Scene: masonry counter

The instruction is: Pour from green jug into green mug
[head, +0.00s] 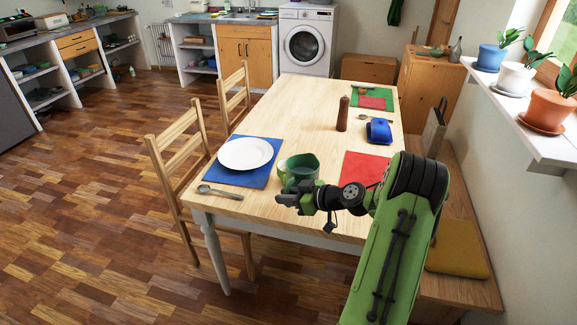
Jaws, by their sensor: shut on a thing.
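A green jug (299,163) with an open top shows at the near part of the wooden table, right of the white plate. My gripper (289,190) is at its near side, low over the table's near edge, and is shut on it. The fingertips and the lower part of the jug are largely hidden behind the gripper. The jug looks about upright; whether it touches the table cannot be told.
The table (310,110) holds a white plate (245,153) on a blue mat (222,174), a spoon (220,192), a red mat (363,166), a brown bottle (343,114) and a blue item (379,131). Chairs (180,165) stand left, a bench (465,205) right. The table's middle is clear.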

